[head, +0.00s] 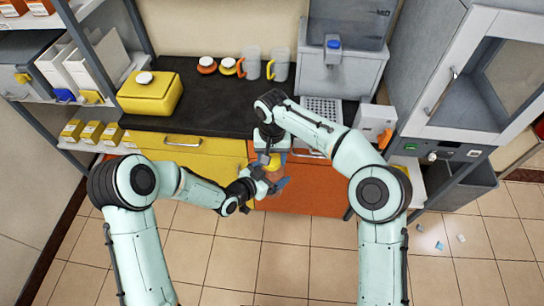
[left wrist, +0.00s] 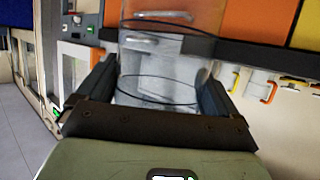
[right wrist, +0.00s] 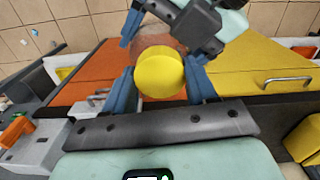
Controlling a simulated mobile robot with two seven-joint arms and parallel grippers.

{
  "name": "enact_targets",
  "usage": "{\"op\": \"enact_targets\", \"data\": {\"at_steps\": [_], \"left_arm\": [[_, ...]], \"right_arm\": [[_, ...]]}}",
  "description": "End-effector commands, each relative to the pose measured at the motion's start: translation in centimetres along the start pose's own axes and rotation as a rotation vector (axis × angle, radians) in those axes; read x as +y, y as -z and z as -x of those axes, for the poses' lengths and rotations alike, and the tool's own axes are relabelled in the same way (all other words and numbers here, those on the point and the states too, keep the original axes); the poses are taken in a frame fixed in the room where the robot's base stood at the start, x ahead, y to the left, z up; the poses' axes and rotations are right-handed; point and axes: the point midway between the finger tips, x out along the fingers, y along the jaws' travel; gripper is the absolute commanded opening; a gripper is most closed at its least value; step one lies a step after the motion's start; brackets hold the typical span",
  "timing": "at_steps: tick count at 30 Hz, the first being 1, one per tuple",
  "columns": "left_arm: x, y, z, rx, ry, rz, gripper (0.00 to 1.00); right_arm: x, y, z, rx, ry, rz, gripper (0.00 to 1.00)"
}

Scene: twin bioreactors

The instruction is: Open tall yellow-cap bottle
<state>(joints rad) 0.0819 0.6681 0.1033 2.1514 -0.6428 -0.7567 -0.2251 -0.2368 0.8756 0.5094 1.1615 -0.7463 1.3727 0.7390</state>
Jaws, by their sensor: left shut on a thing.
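The tall bottle with a yellow cap (head: 273,163) is held upright in front of the counter. In the left wrist view its clear body (left wrist: 160,70) fills the space between the dark fingers. My left gripper (head: 262,183) is shut on the bottle's body from the left. My right gripper (head: 269,152) is above the bottle, pointing down. In the right wrist view the round yellow cap (right wrist: 158,75) lies between its blue fingers (right wrist: 161,85), one on each side. Whether they press on the cap cannot be told.
Behind is a black counter (head: 205,100) with a yellow box (head: 151,92), two small jars (head: 207,65) and two mugs (head: 279,63). A dispenser (head: 336,70) stands at the back right. Yellow and orange drawer fronts (head: 315,182) are close behind the bottle.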

Motion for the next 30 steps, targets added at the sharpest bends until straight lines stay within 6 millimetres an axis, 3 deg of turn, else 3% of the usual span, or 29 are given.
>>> {"op": "enact_targets", "data": {"at_steps": [1,2,13,22,24,30], "left_arm": [[-0.1,0.1,0.0,0.002,0.001,0.000,0.09],[-0.1,0.1,0.0,0.002,0.001,0.000,0.09],[0.0,0.1,0.0,0.002,0.000,-0.001,0.09],[0.0,0.1,0.0,0.003,0.000,-0.001,0.09],[0.0,0.1,0.0,0.003,0.000,-0.001,0.09],[0.0,0.1,0.0,0.003,0.000,-0.001,0.09]], "right_arm": [[0.1,0.0,0.0,0.001,-0.001,-0.001,0.72],[0.1,0.0,0.0,0.001,-0.001,-0.002,0.81],[0.0,0.0,0.4,0.002,0.000,-0.003,0.81],[0.0,0.1,4.0,0.003,0.000,-0.003,0.81],[0.0,0.0,4.5,0.002,0.000,-0.004,0.77],[0.0,0.0,5.2,0.001,0.000,-0.141,0.77]]}}
